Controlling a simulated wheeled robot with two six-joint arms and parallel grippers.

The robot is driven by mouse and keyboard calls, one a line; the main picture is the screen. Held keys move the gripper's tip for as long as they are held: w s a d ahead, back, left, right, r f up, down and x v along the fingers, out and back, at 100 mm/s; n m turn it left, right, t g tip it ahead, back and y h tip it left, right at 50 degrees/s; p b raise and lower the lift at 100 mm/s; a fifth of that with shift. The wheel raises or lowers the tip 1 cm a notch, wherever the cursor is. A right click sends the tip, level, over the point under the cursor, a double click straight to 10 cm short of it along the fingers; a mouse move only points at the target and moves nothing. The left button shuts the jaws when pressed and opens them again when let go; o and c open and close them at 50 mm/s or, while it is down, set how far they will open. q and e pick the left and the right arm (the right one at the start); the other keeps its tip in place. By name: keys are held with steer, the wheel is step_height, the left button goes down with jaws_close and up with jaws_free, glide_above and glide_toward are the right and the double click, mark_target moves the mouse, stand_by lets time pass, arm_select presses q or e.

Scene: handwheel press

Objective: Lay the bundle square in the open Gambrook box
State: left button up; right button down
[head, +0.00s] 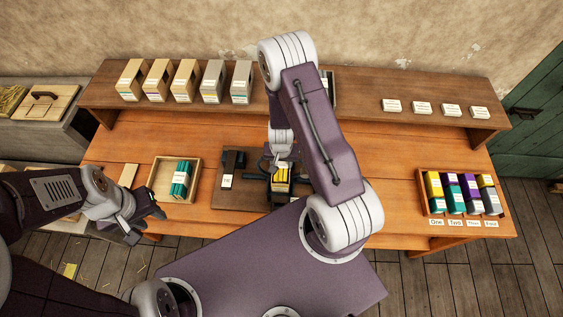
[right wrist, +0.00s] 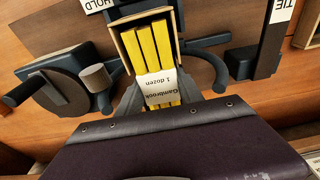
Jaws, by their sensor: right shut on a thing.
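The bundle of yellow sticks (head: 280,175) is at the dark press in the middle of the table. It shows closer in the right wrist view (right wrist: 154,48), with a white "Gambrook 1 dozen" label at its near end. The sticks' other end lies between the tan walls of an open box (right wrist: 128,50); its floor is hidden. My right gripper (right wrist: 163,95) is shut on the bundle at the label end, its dark fingers on either side. My left gripper (head: 147,226) is open and empty, left of the press and in front of the table.
Press handles (right wrist: 205,42) and a dark wheel (right wrist: 60,90) flank the box. A tray with teal bundles (head: 178,160) stands left, a rack of coloured packs (head: 461,192) right. Labelled boxes (head: 184,80) stand on the back shelf.

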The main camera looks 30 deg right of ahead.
arm_select(q)
steer(key=shift+s+f, duration=0.1)
steer(key=shift+f, duration=0.15)
arm_select(e)
steer(key=shift+f, duration=0.25)
